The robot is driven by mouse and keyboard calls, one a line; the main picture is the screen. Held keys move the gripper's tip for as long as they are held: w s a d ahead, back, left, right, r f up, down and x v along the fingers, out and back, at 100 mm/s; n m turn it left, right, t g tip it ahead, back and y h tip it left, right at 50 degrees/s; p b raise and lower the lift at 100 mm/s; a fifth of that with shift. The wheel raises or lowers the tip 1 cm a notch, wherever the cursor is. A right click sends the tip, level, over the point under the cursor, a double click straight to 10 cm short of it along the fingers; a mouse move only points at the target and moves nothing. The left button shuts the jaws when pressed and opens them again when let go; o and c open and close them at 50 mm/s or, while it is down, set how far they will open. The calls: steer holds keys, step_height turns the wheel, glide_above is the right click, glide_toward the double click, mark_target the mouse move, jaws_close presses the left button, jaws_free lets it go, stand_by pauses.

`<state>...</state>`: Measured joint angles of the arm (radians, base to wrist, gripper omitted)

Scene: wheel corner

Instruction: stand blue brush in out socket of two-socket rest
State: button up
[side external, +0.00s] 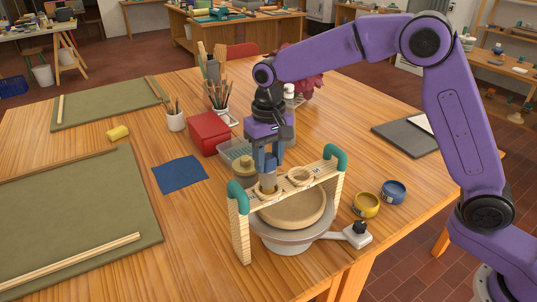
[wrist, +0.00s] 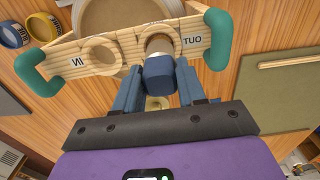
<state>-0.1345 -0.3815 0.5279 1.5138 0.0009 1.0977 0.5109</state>
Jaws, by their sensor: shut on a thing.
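The two-socket rest (side external: 329,177) is a pale wooden bridge with green corner grips, standing over a bowl on a wheel. In the wrist view, the rest (wrist: 100,55) has an empty socket (wrist: 101,54) marked IN and another socket (wrist: 177,40) marked OUT. My gripper (side external: 268,165) is shut on the blue brush just above the OUT socket. In the wrist view, my gripper (wrist: 158,85) has the blue brush (wrist: 158,70) between its fingers. The brush's pale lower end lies at the OUT ring, upright; how deep it sits is hidden.
A bowl (side external: 292,213) sits under the rest. A red box (side external: 209,133), a blue cloth (side external: 180,174) and brush pots (side external: 176,120) stand to the left and behind. The front left holds a green board (side external: 70,220).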

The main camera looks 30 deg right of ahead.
mark_target(269, 176)
steer(key=shift+f, duration=2.8)
steer(key=o, duration=1.6)
steer(key=shift+r, duration=0.1)
steer(key=shift+r, duration=3.45)
